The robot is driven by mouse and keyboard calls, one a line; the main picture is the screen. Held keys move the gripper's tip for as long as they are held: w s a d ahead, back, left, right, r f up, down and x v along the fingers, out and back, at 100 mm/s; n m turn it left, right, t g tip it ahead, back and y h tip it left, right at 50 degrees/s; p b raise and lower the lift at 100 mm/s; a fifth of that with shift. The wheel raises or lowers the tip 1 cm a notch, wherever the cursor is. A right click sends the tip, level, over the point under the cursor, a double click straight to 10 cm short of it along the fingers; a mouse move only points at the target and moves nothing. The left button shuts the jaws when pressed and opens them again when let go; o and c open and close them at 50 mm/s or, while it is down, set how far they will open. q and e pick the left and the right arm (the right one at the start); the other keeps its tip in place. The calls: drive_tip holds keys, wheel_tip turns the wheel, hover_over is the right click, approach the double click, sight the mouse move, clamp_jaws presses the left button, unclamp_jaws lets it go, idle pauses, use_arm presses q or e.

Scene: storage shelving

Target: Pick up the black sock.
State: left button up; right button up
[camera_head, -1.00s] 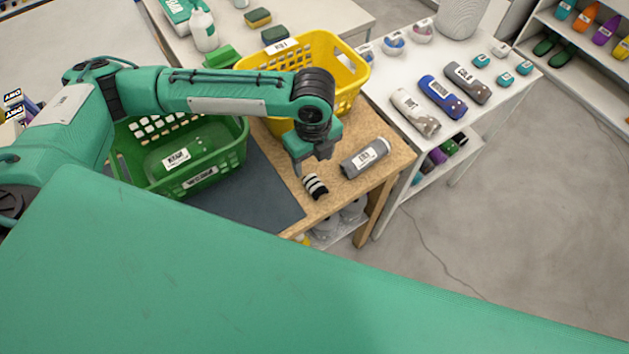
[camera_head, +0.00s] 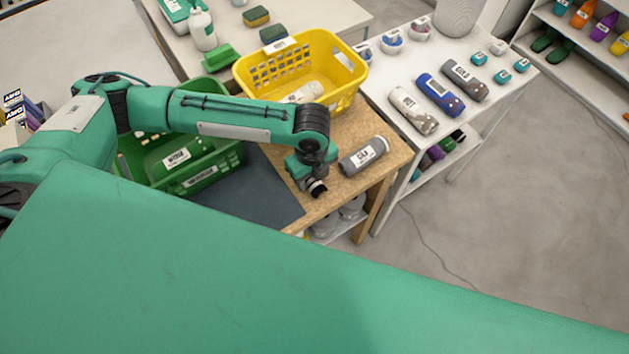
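A small black-and-white rolled item, which looks like the black sock (camera_head: 318,190), lies on the wooden table (camera_head: 345,192) near its front edge. My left gripper (camera_head: 313,185) points down right over it and hides most of it; only a dark and white part shows below the gripper. The fingers are at the sock's height or close to it, but I cannot tell whether they are closed on it. My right gripper is not in view.
A grey labelled roll (camera_head: 364,155) lies just right of the gripper. A yellow basket (camera_head: 345,85) stands behind and a green basket (camera_head: 232,160) stands to the left, partly behind my arm. A white table (camera_head: 400,75) with several rolls is at the right.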

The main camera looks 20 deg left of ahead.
use_arm(q)
drive_tip(key=c, duration=0.6)
